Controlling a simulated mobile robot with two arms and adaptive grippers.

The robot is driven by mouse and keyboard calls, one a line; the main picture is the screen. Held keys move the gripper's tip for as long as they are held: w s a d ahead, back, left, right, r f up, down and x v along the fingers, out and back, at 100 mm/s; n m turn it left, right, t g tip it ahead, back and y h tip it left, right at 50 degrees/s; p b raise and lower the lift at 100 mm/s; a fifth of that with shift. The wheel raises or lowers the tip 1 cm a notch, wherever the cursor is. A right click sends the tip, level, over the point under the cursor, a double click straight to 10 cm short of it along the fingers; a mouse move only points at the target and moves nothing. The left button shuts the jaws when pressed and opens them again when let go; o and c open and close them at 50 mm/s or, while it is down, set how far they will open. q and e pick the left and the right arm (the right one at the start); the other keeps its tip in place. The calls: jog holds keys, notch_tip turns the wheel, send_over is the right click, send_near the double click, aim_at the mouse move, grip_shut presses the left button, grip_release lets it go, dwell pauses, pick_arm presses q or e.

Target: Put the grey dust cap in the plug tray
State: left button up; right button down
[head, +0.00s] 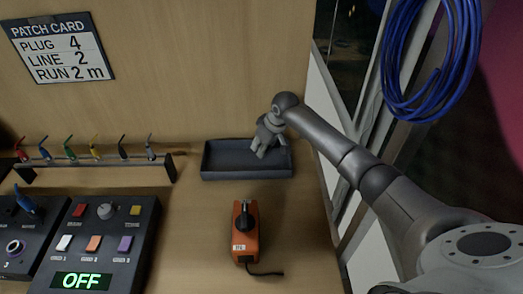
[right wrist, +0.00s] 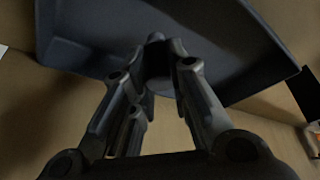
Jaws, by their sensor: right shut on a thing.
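The plug tray (head: 222,163) is a dark grey, shallow rectangular tray on the wooden bench against the back wall. In the right wrist view its dark surface (right wrist: 225,45) fills the top behind the fingers. My right gripper (head: 262,154) is over the right half of the tray, pointing down. It is shut on the grey dust cap (right wrist: 157,65), a small dark rounded piece between the fingertips. In the head view the fingers hide the cap. I cannot tell whether the cap touches the tray floor. My left gripper is out of view.
An orange device (head: 245,245) with a black knob and cable stands in front of the tray. A rack (head: 100,158) of coloured plugs and control boxes (head: 98,240) reading OFF are at the left. A blue cable coil (head: 395,75) hangs at the right.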

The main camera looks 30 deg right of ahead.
jog(key=shift+f, duration=1)
jog(key=shift+f, duration=0.15)
jog(key=c, duration=1.4)
grip_release()
jog(key=shift+s+r, duration=0.15)
jog(key=shift+r, duration=0.4)
jog(key=v, duration=1.1)
jog(key=shift+r+b, duration=0.15)
jog(key=shift+b, duration=0.15)
